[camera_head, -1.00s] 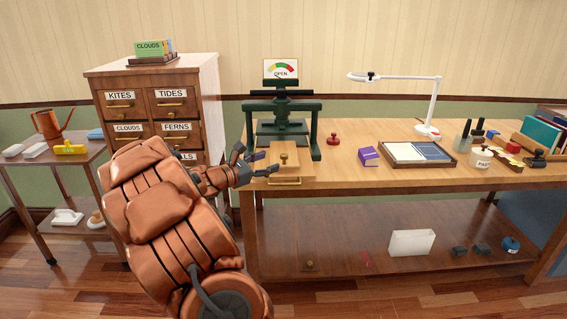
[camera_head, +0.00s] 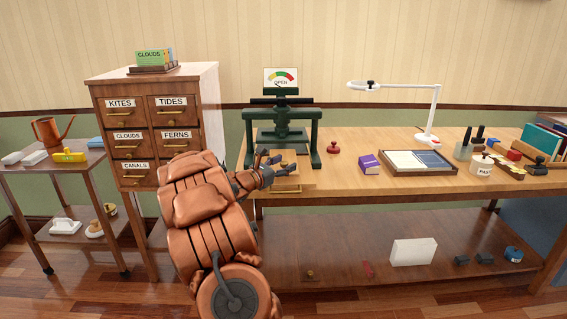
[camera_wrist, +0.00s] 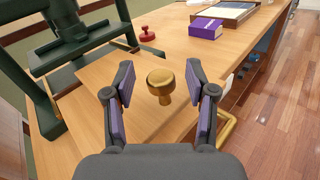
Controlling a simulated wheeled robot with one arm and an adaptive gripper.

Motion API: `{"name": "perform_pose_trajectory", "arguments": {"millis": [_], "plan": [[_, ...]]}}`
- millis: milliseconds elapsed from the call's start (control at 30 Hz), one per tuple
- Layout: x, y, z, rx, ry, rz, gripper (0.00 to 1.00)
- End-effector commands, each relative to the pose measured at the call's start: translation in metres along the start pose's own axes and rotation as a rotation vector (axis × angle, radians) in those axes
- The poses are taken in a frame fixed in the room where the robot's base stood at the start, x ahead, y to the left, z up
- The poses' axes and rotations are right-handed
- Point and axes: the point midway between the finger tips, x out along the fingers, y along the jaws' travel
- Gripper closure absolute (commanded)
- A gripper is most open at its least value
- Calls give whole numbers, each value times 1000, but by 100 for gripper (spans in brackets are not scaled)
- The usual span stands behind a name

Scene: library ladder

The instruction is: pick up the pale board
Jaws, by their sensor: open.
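The pale board (camera_wrist: 108,76) is a flat light-wood piece with a round brass knob (camera_wrist: 161,84) standing on it. It lies at the front edge of the workbench, before the green press. My gripper (camera_head: 276,163) is over the board there. In the wrist view my gripper (camera_wrist: 160,77) is open, with one purple-padded finger on each side of the knob. A gap shows between the knob and each finger.
The green press (camera_head: 283,125) stands close behind the board. A red stamp (camera_head: 333,147), a purple box (camera_head: 369,164) and a tray (camera_head: 437,170) stand to the right on the workbench (camera_head: 330,180). A brass handle (camera_wrist: 227,128) shows below the bench edge.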

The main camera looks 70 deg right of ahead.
Motion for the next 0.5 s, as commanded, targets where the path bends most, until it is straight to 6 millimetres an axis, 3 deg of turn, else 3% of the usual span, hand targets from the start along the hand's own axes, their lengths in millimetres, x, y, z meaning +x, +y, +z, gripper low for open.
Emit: {"name": "perform_pose_trajectory", "arguments": {"millis": [300, 500], "plan": [[5, 0, 0, 1, 0, 0, 44], [5, 0, 0, 1, 0, 0, 65]]}}
